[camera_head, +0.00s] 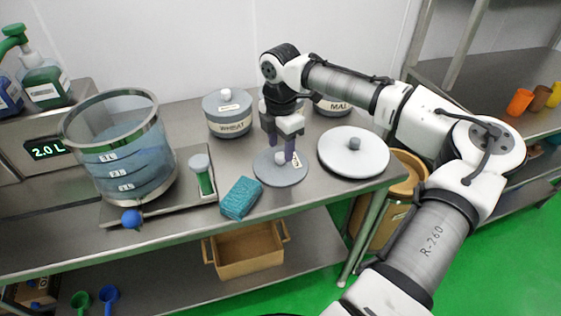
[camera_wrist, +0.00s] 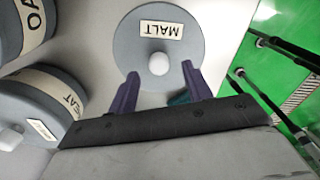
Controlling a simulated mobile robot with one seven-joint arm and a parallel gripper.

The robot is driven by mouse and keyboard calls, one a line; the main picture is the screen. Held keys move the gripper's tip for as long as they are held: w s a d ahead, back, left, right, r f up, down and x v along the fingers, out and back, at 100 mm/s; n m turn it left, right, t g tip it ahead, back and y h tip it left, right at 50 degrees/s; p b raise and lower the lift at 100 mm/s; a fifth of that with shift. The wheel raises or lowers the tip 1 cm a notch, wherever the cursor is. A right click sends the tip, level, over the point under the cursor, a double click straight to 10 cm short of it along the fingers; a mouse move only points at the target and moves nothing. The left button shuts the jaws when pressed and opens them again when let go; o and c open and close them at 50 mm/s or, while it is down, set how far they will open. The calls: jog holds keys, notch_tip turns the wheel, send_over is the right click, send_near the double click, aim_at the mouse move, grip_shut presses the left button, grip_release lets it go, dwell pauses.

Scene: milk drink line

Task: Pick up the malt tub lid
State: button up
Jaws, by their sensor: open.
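The malt tub lid (camera_head: 275,176) is a flat grey disc with a pale round knob, lying on the steel table. In the wrist view the lid (camera_wrist: 190,38) shows a cream MALT label, upside down, and its white knob (camera_wrist: 159,63). My gripper (camera_head: 281,156) points down over the lid with its purple fingers apart. In the wrist view my gripper (camera_wrist: 160,82) has one finger on either side of the knob, with nothing held. Contact with the knob cannot be told. A grey tub labelled "MAL" (camera_head: 335,106) stands behind, partly hidden by my arm.
A large white lid (camera_head: 345,165) lies close right of the malt lid. A teal sponge (camera_head: 240,198) lies close left. The wheat tub (camera_head: 230,122) stands behind. A clear vessel (camera_head: 120,150) and a green-handled tool (camera_head: 203,176) are further left. The table's front edge is near.

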aim_at(280, 160)
jog(key=shift+w+f, duration=0.1)
jog(key=shift+f, duration=1.2)
grip_shut()
jog(key=shift+r, duration=0.1)
